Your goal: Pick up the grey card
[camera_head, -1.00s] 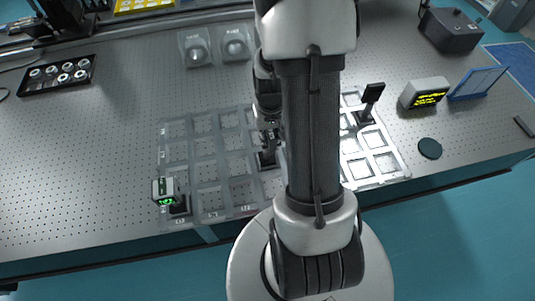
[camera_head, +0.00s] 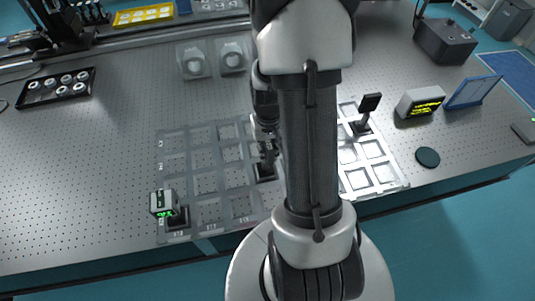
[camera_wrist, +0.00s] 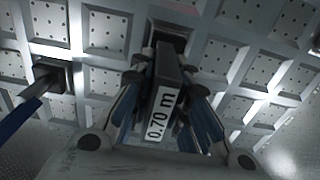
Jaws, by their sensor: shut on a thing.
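My gripper (camera_wrist: 166,75) is shut on a narrow dark grey piece with a white label reading "0.70 m"; I take it to be the grey card (camera_wrist: 168,62), seen nearly edge-on. In the head view my gripper (camera_head: 266,143) is low over the middle of the clear compartment tray (camera_head: 204,184), partly hidden by my arm. A dark stand (camera_head: 265,172) shows just below it. I cannot tell whether the held piece is clear of its holder. A separate dark card (camera_head: 370,102) stands upright on a post at the tray's right part.
A small box with green digits (camera_head: 163,204) is at the tray's left front corner. A yellow-lit display (camera_head: 420,102), a blue-framed panel (camera_head: 473,92) and a black disc (camera_head: 428,157) are at right. In the wrist view, a blue-edged piece (camera_wrist: 20,117) is left of my gripper.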

